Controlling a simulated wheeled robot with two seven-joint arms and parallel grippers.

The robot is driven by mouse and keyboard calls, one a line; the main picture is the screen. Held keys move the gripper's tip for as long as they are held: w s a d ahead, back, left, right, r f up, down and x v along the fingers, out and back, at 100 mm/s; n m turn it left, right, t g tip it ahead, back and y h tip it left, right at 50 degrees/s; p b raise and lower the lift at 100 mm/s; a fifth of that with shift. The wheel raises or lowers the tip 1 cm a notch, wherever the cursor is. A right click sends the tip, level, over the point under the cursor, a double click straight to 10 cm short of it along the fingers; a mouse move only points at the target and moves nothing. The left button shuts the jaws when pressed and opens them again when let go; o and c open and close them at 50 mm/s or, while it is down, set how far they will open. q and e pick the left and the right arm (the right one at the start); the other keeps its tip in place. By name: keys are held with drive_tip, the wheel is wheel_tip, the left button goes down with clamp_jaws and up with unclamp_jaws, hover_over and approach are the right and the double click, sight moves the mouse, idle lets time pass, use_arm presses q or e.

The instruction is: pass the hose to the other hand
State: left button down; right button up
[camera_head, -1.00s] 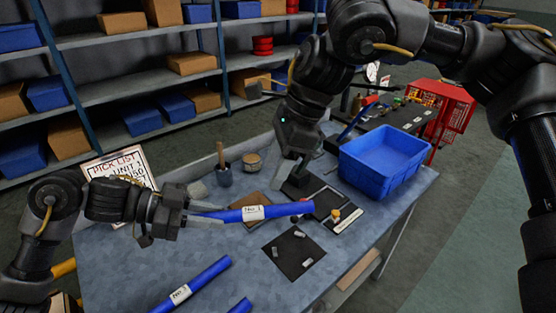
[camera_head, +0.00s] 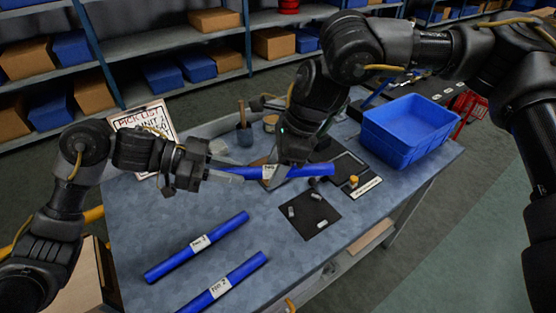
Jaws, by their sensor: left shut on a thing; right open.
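A blue hose (camera_head: 318,170) with a white label is held above the workbench, lying roughly level across the picture. My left gripper (camera_head: 226,175) is shut on its left end. My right gripper (camera_head: 284,174) comes down from above, open, with its fingers at the hose just right of the label. They overlap the hose in the picture; I cannot tell if they touch it. The part of the hose behind the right fingers is hidden.
Two more labelled blue hoses, one (camera_head: 222,232) behind the other (camera_head: 246,268), lie on the workbench (camera_head: 165,215). A blue bin (camera_head: 408,135) stands at the back right. A dark mat (camera_head: 310,214) with small parts lies right of centre. A pick list sign (camera_head: 145,122) stands at left.

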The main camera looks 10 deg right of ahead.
drive_tip(key=shift+c, duration=0.3)
drive_tip(key=c, duration=1)
use_arm(q)
drive_tip(key=c, duration=1.1)
unclamp_jaws()
use_arm(e)
clamp_jaws()
use_arm(q)
drive_tip(key=v, duration=1.2)
drive_tip(key=shift+w, duration=0.1)
